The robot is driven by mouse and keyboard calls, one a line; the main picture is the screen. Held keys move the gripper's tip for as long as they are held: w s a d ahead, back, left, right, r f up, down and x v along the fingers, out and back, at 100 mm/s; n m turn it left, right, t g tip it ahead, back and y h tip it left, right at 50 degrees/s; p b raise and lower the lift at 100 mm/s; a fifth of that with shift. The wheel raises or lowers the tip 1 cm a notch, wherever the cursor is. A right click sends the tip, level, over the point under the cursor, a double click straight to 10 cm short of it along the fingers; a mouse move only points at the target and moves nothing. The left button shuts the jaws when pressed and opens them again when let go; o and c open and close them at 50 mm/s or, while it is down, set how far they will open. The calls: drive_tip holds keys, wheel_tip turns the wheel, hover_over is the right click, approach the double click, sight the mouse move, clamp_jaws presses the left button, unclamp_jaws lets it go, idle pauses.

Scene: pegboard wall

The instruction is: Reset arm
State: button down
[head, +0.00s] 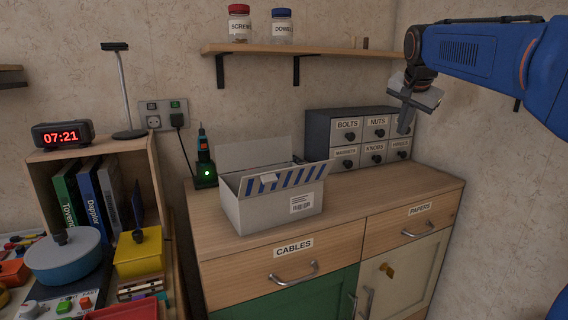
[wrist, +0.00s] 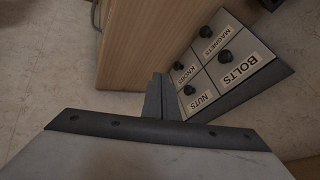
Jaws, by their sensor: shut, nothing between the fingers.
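My gripper (head: 405,122) hangs from my blue arm at the upper right in the head view, fingers pointing down. It is in the air in front of the right part of the small drawer unit (head: 358,139) and above the wooden cabinet top (head: 400,181). In the wrist view the two fingers (wrist: 161,97) are together with nothing between them. The drawer unit shows beyond them at the right (wrist: 228,60), with labels such as BOLTS, NUTS and MAGNETS. Its drawers look shut.
An open white box (head: 276,208) with raised flaps stands on the cabinet. A shelf (head: 300,50) with two jars is on the wall above. A cordless tool (head: 204,160) stands behind the box. Books, a clock and a cluttered bench are at the left.

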drive_tip(key=s+a+f+n, duration=0.2)
drive_tip(key=s+f+n, duration=0.1)
drive_tip(key=s+f, duration=0.7)
drive_tip(key=s+a+f+n+g+y, duration=0.1)
drive_tip(key=s+a+f+n, duration=0.2)
drive_tip(key=s+f, duration=0.8)
drive_tip(key=s+a+f+n, duration=0.2)
drive_tip(key=s+f+n, duration=0.2)
drive_tip(key=s+f, duration=0.6)
drive_tip(key=s, duration=0.9)
drive_tip(key=shift+a+f+g+y, duration=0.15)
drive_tip(key=shift+g+y, duration=0.15)
drive_tip(key=shift+g, duration=0.1)
drive_tip(key=c, duration=2.5)
unclamp_jaws()
